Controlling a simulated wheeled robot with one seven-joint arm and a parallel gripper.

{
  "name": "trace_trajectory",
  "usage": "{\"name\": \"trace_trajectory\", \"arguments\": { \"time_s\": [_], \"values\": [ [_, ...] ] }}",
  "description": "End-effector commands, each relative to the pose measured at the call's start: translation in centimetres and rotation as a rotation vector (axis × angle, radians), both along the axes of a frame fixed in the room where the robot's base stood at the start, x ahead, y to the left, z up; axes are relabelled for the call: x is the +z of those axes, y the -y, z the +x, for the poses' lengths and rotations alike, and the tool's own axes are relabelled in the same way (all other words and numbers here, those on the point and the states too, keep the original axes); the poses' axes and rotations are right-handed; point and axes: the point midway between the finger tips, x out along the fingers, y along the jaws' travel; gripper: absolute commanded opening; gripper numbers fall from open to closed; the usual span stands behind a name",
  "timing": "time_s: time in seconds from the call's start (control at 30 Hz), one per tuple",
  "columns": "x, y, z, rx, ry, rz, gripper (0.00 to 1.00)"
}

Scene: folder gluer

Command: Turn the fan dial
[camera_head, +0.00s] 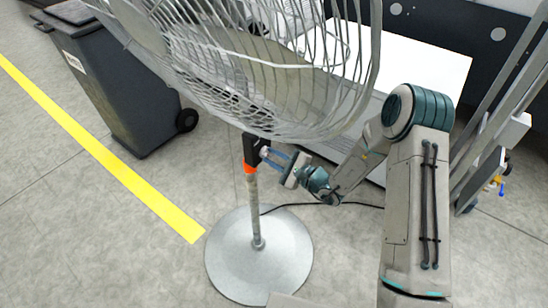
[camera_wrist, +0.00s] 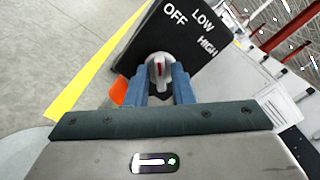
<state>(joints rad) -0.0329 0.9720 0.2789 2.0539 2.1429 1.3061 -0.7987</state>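The fan dial (camera_wrist: 158,71) is a grey knob with a red mark, on a black panel (camera_wrist: 183,38) lettered OFF, LOW and HIGH. The red mark points up in the wrist view, roughly towards OFF. The panel sits on the fan's stand below the cage, where the dial also shows small in the camera_head view (camera_head: 264,152). My gripper (camera_wrist: 165,76) has its two blue fingers apart, one on each side of the dial. In the camera_head view my gripper (camera_head: 268,155) reaches it from the right. I cannot tell whether the fingers press on the dial.
The fan's wire cage (camera_head: 260,75) hangs close above my gripper. Its pole (camera_head: 254,205) has an orange collar and stands on a round base (camera_head: 258,258). A black cable lies behind. A dark bin (camera_head: 120,90) and yellow floor line (camera_head: 110,160) are left. A white-topped table (camera_head: 425,65) stands behind.

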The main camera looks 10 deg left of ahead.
Motion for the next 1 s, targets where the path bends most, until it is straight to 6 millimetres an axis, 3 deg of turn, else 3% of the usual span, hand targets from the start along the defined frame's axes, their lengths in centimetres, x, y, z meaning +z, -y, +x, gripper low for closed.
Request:
{"name": "trace_trajectory", "arguments": {
  "time_s": [0.03,0.07,0.47,1.0],
  "values": [
    [0.01,0.02,0.0,0.0,0.0,0.0,0.07],
    [0.01,0.02,0.0,0.0,0.0,0.0,0.0],
    [0.0,0.1,0.02,-0.001,-0.035,0.015,0.0],
    [0.16,0.19,0.2,-0.001,-0.399,0.165,0.0]
  ]
}}
